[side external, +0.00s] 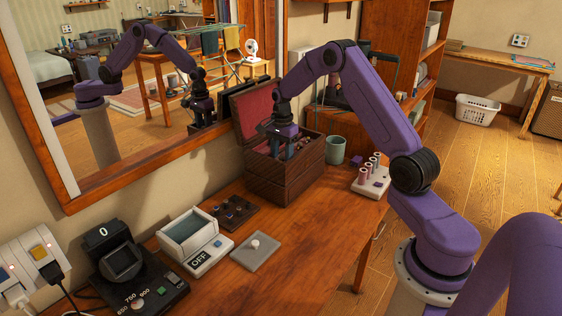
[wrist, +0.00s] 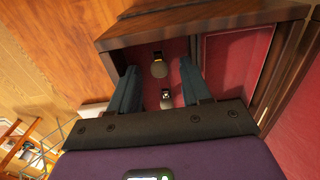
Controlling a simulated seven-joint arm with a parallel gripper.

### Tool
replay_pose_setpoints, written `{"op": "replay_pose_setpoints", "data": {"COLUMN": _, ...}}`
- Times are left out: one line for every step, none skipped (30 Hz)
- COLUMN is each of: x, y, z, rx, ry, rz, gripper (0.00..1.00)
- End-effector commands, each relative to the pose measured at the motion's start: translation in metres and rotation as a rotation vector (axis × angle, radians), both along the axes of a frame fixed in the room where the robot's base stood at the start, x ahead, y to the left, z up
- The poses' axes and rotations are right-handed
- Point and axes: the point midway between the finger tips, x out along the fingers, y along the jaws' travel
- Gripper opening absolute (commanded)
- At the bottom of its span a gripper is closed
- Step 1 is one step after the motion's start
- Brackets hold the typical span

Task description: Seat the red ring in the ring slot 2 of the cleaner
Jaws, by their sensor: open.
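My gripper (side external: 284,150) reaches down into the open wooden box (side external: 287,180) in the side view. In the wrist view its two dark fingers (wrist: 160,84) are apart inside the red-lined box (wrist: 232,80). Two small ring-like pieces show between and beyond the fingers: one with a yellowish top (wrist: 158,67) and one with a pale top (wrist: 166,101). Neither is visibly gripped. I cannot tell which, if either, is the red ring. The cleaner (side external: 196,243) is a pale open basin marked OFF, left of the box; its ring slots cannot be made out.
A dark rack with small knobs (side external: 232,212) and a grey lid with a knob (side external: 255,251) lie by the cleaner. A green cup (side external: 335,150) and a white stand with pegs (side external: 370,182) are right of the box. The box's raised lid (side external: 252,108) stands near the mirror.

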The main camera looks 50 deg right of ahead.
Motion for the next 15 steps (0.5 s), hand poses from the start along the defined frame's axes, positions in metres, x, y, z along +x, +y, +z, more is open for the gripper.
{"op": "replay_pose_setpoints", "data": {"x": 0.0, "y": 0.0, "z": -0.0001, "rx": 0.0, "ry": 0.0, "rz": 0.0, "gripper": 0.48}}
{"op": "replay_pose_setpoints", "data": {"x": 0.0, "y": 0.0, "z": -0.0001, "rx": 0.0, "ry": 0.0, "rz": 0.0, "gripper": 0.48}}
{"op": "replay_pose_setpoints", "data": {"x": 0.0, "y": 0.0, "z": 0.0, "rx": 0.0, "ry": 0.0, "rz": 0.0, "gripper": 0.48}}
{"op": "replay_pose_setpoints", "data": {"x": -0.0001, "y": 0.0, "z": 0.0, "rx": 0.0, "ry": 0.0, "rz": 0.0, "gripper": 0.48}}
{"op": "replay_pose_setpoints", "data": {"x": 0.0, "y": 0.0, "z": 0.0, "rx": 0.0, "ry": 0.0, "rz": 0.0, "gripper": 0.41}}
{"op": "replay_pose_setpoints", "data": {"x": -0.0001, "y": 0.0, "z": 0.0, "rx": 0.0, "ry": 0.0, "rz": 0.0, "gripper": 0.28}}
{"op": "replay_pose_setpoints", "data": {"x": 0.0, "y": 0.0, "z": 0.0001, "rx": 0.0, "ry": 0.0, "rz": 0.0, "gripper": 0.19}}
{"op": "replay_pose_setpoints", "data": {"x": 0.0, "y": 0.0, "z": 0.0001, "rx": 0.0, "ry": 0.0, "rz": 0.0, "gripper": 0.09}}
{"op": "replay_pose_setpoints", "data": {"x": 0.0, "y": 0.0, "z": 0.0001, "rx": 0.0, "ry": 0.0, "rz": 0.0, "gripper": 0.0}}
{"op": "replay_pose_setpoints", "data": {"x": 0.0, "y": 0.0, "z": 0.0001, "rx": 0.0, "ry": 0.0, "rz": 0.0, "gripper": 0.0}}
{"op": "replay_pose_setpoints", "data": {"x": -0.0001, "y": 0.0, "z": 0.0001, "rx": 0.0, "ry": 0.0, "rz": 0.0, "gripper": 0.0}}
{"op": "replay_pose_setpoints", "data": {"x": 0.0, "y": 0.0, "z": 0.0002, "rx": 0.0, "ry": 0.0, "rz": 0.0, "gripper": 0.0}}
{"op": "replay_pose_setpoints", "data": {"x": 0.0, "y": 0.0, "z": 0.0002, "rx": 0.0, "ry": 0.0, "rz": 0.0, "gripper": 0.0}}
{"op": "replay_pose_setpoints", "data": {"x": 0.0, "y": 0.0, "z": 0.0003, "rx": 0.0, "ry": 0.0, "rz": 0.0, "gripper": 0.0}}
{"op": "replay_pose_setpoints", "data": {"x": 0.0, "y": 0.0, "z": 0.0007, "rx": 0.0, "ry": 0.0, "rz": 0.0, "gripper": 0.0}}
